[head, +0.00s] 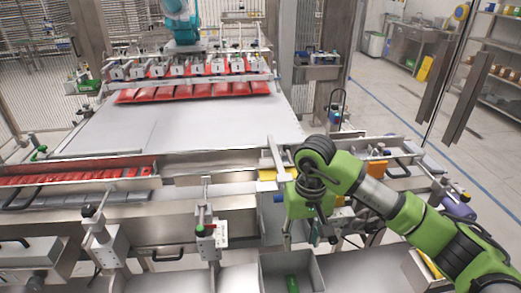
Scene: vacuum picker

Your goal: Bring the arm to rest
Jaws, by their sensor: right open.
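My right arm, green and black, comes in from the lower right in the head view. Its right gripper (316,234) points down over the near side of the machine, beside the grey bin. The gripper is open; the fingers are small and partly hidden by the wrist, and nothing shows between them. My left gripper is not in the picture.
An open grey bin (268,272) with a green item (292,284) stands below the gripper. Metal rails and clamps line the near machine edge. Red packs (190,92) lie under the vacuum picker (190,68). The white table (200,124) has a clear middle.

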